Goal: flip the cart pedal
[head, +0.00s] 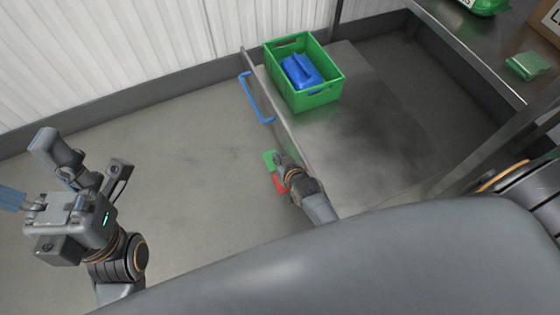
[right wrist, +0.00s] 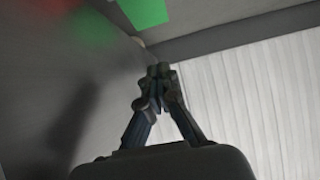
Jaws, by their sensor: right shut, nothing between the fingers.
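The cart pedal has a green part (head: 269,160) and a red part (head: 280,184), low at the left side of the cart (head: 335,140) in the head view. My right gripper (head: 280,159) is right beside the pedal and partly covers it; I cannot tell whether they touch. In the right wrist view the gripper's fingertips (right wrist: 160,70) meet with nothing between them. The green part also shows at the top edge of that view (right wrist: 143,10), with a blurred red patch to its left. My left gripper (head: 62,215) is at far left, away from the cart; its fingertips run out of frame.
A green crate (head: 310,97) holding a blue item (head: 302,70) stands on the cart's far end. A blue handle (head: 248,98) sticks out at the cart's left side. A metal table (head: 490,60) is at upper right. The floor (head: 190,160) left of the cart is clear.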

